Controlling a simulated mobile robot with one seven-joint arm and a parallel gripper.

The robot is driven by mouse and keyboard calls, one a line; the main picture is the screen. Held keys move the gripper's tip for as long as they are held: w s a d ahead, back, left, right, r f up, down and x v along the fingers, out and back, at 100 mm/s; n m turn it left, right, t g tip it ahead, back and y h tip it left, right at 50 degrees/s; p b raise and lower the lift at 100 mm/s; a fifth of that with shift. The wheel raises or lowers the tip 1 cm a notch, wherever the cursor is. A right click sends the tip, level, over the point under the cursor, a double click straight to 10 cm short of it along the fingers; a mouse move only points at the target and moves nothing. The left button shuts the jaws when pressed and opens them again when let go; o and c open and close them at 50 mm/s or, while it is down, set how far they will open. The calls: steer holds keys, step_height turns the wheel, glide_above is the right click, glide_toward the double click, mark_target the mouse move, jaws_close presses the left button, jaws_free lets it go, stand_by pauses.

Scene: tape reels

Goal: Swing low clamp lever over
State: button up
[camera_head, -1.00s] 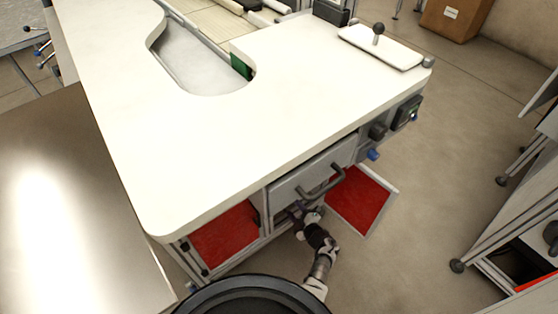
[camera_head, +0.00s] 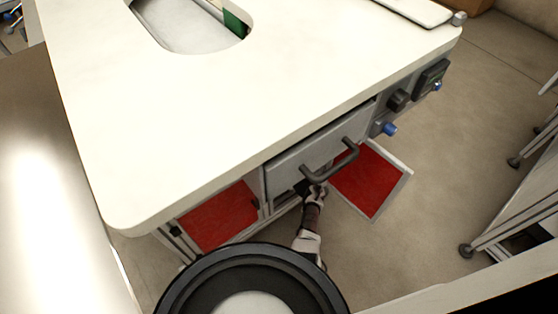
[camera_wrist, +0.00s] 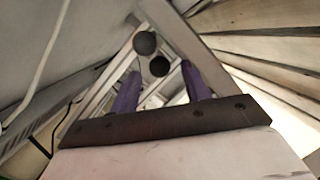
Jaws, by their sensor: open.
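In the wrist view two dark round knobs show ahead of my gripper (camera_wrist: 160,70), an upper knob (camera_wrist: 145,42) and a lower knob (camera_wrist: 159,66). They look like lever ends, but I cannot tell which one belongs to the low clamp lever. My two purple fingers are apart, with the lower knob seen in line with the gap between them. Contact cannot be made out. In the head view my arm reaches under the grey drawer (camera_head: 318,152) into the open bay of the workbench, and the fingertips and knobs are hidden there.
The white worktop (camera_head: 230,110) overhangs the bay. The drawer handle (camera_head: 332,165) juts out just above my wrist. An open red-lined door (camera_head: 372,185) stands right of my arm, and a red panel (camera_head: 218,215) lies to its left. Open floor (camera_head: 455,150) extends to the right.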

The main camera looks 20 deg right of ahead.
steer(key=b+x, duration=0.2)
steer(key=x, duration=0.1)
steer(key=shift+w+f, duration=0.1)
steer(key=shift+f, duration=0.1)
steer(key=shift+w+a+r, duration=0.1)
steer(key=shift+w, duration=0.3)
jaws_close()
